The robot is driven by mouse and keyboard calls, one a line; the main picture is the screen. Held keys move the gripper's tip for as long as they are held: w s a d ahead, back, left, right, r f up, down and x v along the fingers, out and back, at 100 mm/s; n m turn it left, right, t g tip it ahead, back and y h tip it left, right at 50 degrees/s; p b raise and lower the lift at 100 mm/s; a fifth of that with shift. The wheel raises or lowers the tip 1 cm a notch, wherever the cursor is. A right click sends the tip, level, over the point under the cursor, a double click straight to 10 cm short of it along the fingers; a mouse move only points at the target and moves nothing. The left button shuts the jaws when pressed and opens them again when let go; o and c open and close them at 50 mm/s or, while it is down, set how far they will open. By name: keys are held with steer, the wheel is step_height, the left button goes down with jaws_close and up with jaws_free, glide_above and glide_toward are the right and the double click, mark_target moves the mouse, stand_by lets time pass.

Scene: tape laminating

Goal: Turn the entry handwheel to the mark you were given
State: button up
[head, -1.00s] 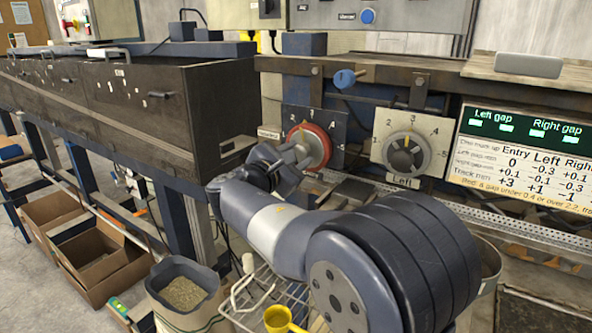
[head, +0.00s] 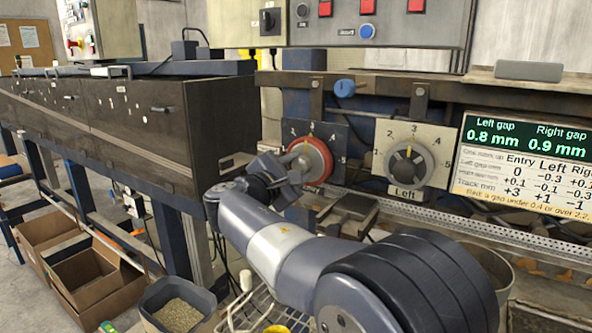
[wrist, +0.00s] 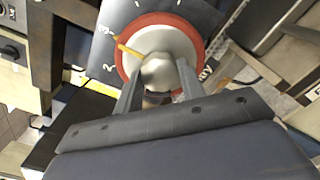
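The entry handwheel (head: 322,161) is a red-ringed dial with a pale face on a dark scale plate, left of the grey Left handwheel (head: 410,165). In the wrist view the handwheel (wrist: 188,48) fills the top centre. In the head view my gripper (head: 290,165) partly covers the handwheel's lower left.
The display (head: 525,135) reads left gap 0.8 mm, right gap 0.9 mm. The instruction card (head: 520,180) below lists Entry 0 and Track +3. A dark oven-like cabinet (head: 150,125) stands close on the left. A blue knob (head: 345,88) sits above.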

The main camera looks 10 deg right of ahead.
steer(key=o, duration=0.4)
steer(key=shift+o, duration=0.2)
steer(key=b+v, duration=0.1)
steer(key=v, duration=0.9)
steer(key=shift+s+a, duration=0.25)
steer(key=shift+a, duration=0.05)
steer(key=p+x, duration=0.1)
steer(key=x, duration=1)
steer(key=shift+r, duration=0.1)
steer(key=shift+s+p, duration=0.1)
steer(key=shift+p, duration=0.25)
steer(key=shift+n, duration=0.3)
steer(key=shift+a+f+b, duration=0.1)
steer(key=shift+f+b, duration=0.1)
steer(key=shift+b, duration=0.2)
